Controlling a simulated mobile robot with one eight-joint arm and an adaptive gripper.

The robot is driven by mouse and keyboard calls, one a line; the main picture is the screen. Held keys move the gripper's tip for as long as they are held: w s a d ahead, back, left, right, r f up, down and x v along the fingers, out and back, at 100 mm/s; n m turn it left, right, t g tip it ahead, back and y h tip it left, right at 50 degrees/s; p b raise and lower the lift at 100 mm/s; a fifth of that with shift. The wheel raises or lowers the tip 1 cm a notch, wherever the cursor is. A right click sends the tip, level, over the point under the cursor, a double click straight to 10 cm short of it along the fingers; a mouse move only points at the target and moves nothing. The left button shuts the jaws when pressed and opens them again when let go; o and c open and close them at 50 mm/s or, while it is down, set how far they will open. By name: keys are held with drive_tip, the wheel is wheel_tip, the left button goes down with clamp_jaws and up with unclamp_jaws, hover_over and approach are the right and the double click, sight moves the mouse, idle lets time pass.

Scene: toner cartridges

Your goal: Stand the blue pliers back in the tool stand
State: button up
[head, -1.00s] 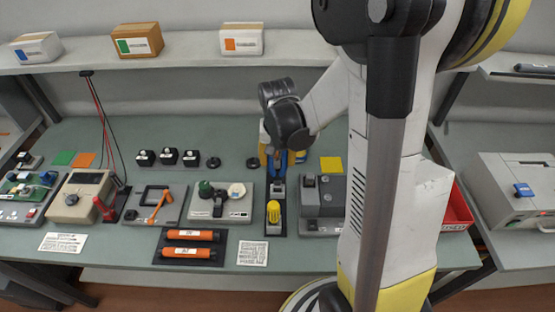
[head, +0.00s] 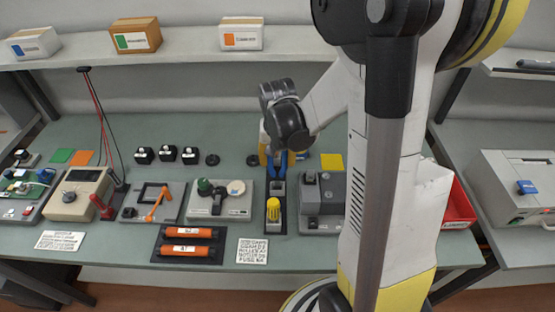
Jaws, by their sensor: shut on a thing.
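My gripper (head: 283,150) is at the back middle of the green bench, pointing down and shut on the blue pliers (head: 281,163). The pliers are upright, with their upper part hidden by the gripper and wrist. The tool stand (head: 276,225) is a narrow dark holder with a yellow-handled tool (head: 273,209) upright in its front part. The pliers are at the stand's rear part, above a grey block there. I cannot tell whether their lower end is inside the slot or just over it.
A grey device (head: 322,205) is close right of the stand, and a grey fixture with a green knob (head: 204,187) is left. Orange cartridges (head: 187,250) lie on a dark tray in front. A yellow-and-white container (head: 264,150) is behind the gripper. A red bin (head: 459,210) is at right.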

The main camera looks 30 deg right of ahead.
drive_tip(key=shift+f+b, duration=0.85)
drive_tip(key=shift+f, duration=0.15)
drive_tip(key=shift+f+b, duration=0.75)
idle(0.8)
drive_tip(key=o, duration=1.4)
drive_tip(key=shift+o, duration=0.2)
wheel_tip(320, 180, up, 12)
drive_tip(key=s+a, duration=0.1)
drive_tip(key=shift+s, duration=0.3)
